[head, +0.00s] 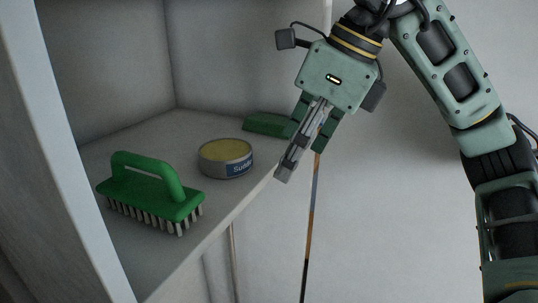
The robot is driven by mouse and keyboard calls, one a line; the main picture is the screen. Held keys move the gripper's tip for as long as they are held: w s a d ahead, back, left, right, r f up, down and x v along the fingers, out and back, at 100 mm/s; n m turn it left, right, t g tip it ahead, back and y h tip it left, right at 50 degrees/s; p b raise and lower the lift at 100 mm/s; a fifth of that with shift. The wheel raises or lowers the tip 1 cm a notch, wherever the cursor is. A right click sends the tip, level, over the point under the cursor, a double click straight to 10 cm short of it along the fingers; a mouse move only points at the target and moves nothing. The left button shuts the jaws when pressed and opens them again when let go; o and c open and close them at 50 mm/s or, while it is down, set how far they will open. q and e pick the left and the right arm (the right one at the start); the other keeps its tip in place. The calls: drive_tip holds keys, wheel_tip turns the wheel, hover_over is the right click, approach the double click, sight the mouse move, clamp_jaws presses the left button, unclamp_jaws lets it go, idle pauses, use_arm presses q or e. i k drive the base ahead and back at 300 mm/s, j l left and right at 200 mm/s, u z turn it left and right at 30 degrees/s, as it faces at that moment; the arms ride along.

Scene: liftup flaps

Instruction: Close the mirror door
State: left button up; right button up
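The open cabinet (170,245) fills the left of the head view, with its inside and shelf exposed. I cannot make out the mirror door as a panel in this view. My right gripper (285,172) comes in from the upper right and points down and left, in front of the cabinet's right part. Its grey fingers lie close together and look shut, with nothing seen between them. My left gripper is not in view.
On the shelf are a green brush (150,190), a round tin (226,158) with a yellowish top, and a green block (268,124) partly near my gripper. A thin orange-and-blue strip (312,215) runs down the pale wall. The wall area at right is otherwise bare.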

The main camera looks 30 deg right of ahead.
sight(395, 220)
drive_tip(key=k+u, duration=0.1)
drive_tip(key=k, duration=0.7)
drive_tip(key=k+z, duration=0.1)
drive_tip(key=k+j, duration=0.05)
drive_tip(key=k, duration=0.05)
